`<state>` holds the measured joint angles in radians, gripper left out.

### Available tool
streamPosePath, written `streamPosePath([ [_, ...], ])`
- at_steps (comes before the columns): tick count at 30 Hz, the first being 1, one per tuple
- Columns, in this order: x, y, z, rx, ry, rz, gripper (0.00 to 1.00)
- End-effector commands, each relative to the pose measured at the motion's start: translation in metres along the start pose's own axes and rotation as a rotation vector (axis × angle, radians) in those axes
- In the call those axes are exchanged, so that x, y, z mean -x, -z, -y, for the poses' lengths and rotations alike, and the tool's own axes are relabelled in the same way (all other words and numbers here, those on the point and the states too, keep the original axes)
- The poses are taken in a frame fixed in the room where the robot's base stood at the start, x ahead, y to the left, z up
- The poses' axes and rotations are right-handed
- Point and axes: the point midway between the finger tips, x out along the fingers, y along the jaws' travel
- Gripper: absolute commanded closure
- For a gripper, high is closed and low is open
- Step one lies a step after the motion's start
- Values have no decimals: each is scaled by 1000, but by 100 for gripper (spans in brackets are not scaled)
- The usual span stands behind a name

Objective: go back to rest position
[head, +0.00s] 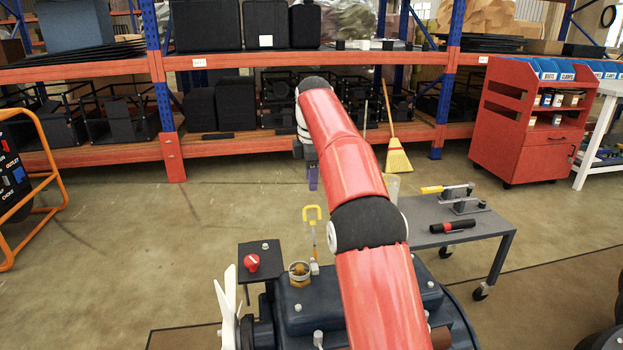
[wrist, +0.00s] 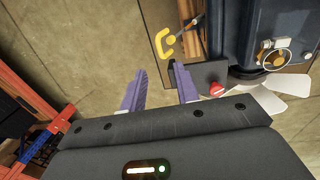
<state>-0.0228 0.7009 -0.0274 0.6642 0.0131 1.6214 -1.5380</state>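My red arm reaches forward over the machine in the head view. My gripper (wrist: 160,92) has purple fingers, which stand apart with nothing between them in the wrist view; it also shows as a small purple shape in the head view (head: 312,178). It is in the air beyond the dark blue machine (head: 290,318). A yellow hook-shaped handle (head: 312,214) stands beyond the machine, below my gripper in the picture, and shows in the wrist view (wrist: 166,44). A red knob (head: 252,262) sits on a dark plate, also in the wrist view (wrist: 216,89).
A grey wheeled cart (head: 480,232) with a black and red torch stands right. A red cabinet (head: 530,125) is behind it. Red and blue shelving (head: 215,147) with a yellow broom (head: 397,158) spans the back. An orange frame (head: 50,165) stands left. Floor between is clear.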

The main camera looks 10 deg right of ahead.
Motion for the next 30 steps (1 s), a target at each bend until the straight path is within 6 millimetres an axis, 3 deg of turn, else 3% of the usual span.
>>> streamPosePath([
  [5,9,-1,6,-33,-9,-1,69],
  [11,47,-5,45,-235,-53,-12,69],
  [15,71,-8,89,-426,-93,-30,69],
  [21,88,-11,163,-694,-145,-67,69],
  [26,85,-13,228,-906,-181,-106,69],
  [30,71,-15,288,-1090,-210,-148,69],
])
